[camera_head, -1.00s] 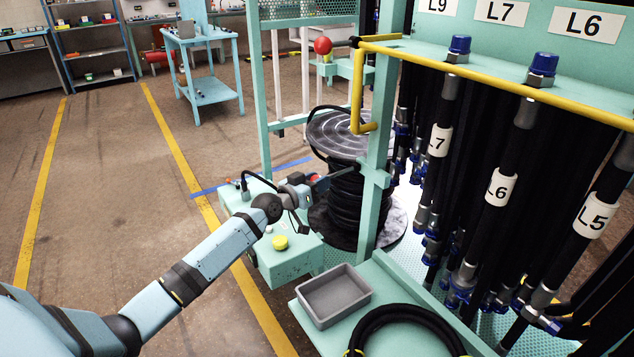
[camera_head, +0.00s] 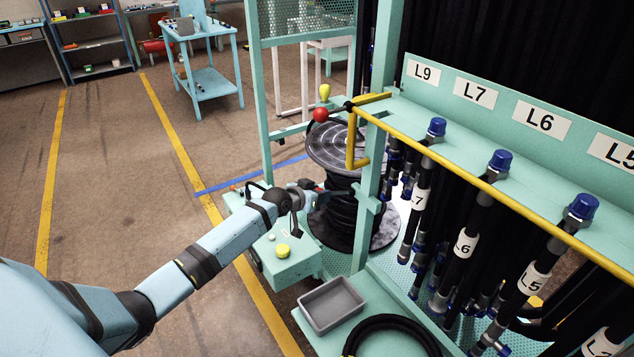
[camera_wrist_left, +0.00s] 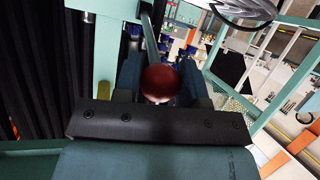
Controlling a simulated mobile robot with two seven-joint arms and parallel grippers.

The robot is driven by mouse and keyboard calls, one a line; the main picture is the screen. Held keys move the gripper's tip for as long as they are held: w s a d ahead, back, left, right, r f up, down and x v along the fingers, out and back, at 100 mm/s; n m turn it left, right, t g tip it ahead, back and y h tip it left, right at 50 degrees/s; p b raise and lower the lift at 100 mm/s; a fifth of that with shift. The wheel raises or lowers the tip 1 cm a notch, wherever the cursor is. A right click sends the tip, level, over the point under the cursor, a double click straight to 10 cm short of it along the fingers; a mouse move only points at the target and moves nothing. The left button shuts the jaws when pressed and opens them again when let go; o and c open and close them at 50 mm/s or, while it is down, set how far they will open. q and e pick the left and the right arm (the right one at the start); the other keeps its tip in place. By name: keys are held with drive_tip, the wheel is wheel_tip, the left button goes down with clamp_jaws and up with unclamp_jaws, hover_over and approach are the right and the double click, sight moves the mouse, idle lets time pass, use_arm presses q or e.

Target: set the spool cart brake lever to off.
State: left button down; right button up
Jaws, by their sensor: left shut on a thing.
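My left gripper (camera_head: 312,190) reaches in from the left, over the teal box on the cart's near side and beside the hose spool (camera_head: 338,150). In the left wrist view, a dark red ball knob (camera_wrist_left: 160,82) sits between the two fingers of this gripper (camera_wrist_left: 160,90), which are shut on it. I take it to be the brake lever's knob. In the head view the gripper hides most of this knob and its lever. No on or off marking is readable, so I cannot tell the lever's setting. My right gripper is not in view.
Another red ball (camera_head: 320,114) sticks out by the end of the yellow rail (camera_head: 470,180), above the spool. A teal post (camera_head: 370,200) stands right of the gripper. Labelled hoses hang at right. A grey tray (camera_head: 331,304) lies in front. Floor at left is clear.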

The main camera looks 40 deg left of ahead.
use_arm(q)
drive_tip(key=r+p, duration=0.1)
drive_tip(key=r+g+p, duration=0.1)
drive_tip(key=w+r+p, duration=0.1)
drive_tip(key=p, duration=0.1)
drive_tip(key=shift+w+d+y, duration=0.1)
drive_tip(key=shift+d+y, duration=0.15)
drive_tip(key=shift+y, duration=0.05)
drive_tip(key=shift+w+d+r+p, duration=0.25)
drive_tip(key=shift+w+r+p, duration=0.45)
drive_tip(key=shift+w+r, duration=0.25)
drive_tip(key=shift+w+d+r+p, duration=0.2)
drive_tip(key=shift+w+d+r, duration=0.1)
drive_tip(key=shift+w+r, duration=0.25)
drive_tip(key=shift+w+d+r+p, duration=0.15)
drive_tip(key=shift+w+d+r, duration=0.2)
drive_tip(key=shift+w, duration=0.25)
drive_tip(key=c, duration=0.7)
unclamp_jaws()
drive_tip(key=shift+f, duration=0.15)
drive_tip(key=shift+s, duration=0.1)
